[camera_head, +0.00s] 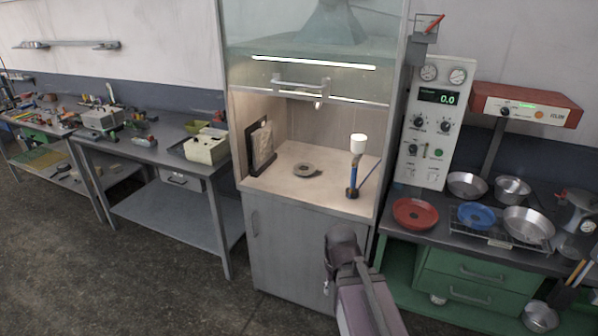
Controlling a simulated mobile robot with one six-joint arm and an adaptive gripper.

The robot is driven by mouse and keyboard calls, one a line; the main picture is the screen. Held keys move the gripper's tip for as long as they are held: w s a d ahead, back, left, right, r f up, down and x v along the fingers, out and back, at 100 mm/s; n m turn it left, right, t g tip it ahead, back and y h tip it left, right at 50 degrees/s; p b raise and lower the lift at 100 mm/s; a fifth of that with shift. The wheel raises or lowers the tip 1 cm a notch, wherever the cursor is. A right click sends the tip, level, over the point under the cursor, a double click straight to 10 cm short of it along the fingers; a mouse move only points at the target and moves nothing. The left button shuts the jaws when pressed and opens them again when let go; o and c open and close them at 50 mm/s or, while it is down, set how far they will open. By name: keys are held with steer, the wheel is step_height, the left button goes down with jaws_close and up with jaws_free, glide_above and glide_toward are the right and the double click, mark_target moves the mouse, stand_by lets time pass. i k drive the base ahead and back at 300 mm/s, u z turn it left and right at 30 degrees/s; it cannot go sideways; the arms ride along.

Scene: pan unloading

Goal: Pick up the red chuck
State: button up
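A red round shallow dish (415,214) lies on the dark top of the green bench, at its left end near the fume cabinet. It is the only red round piece I see, and I cannot tell for sure that it is the chuck. A blue dish (476,215) sits to its right, apart from it, on a wire rack. Part of my arm shows at the bottom centre, in front of the cabinet and left of the red dish. I cannot make out my gripper's fingers.
Metal pans (528,225) crowd the right of the green bench (465,263). A grey control panel (437,125) stands behind the red dish, and a red-topped box (527,104) stands on a post. The fume cabinet (290,240) is left. The floor at left is clear.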

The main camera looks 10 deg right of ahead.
mark_target(413, 214)
steer(key=z, duration=0.1)
steer(key=i, duration=0.95)
steer(key=u, duration=0.05)
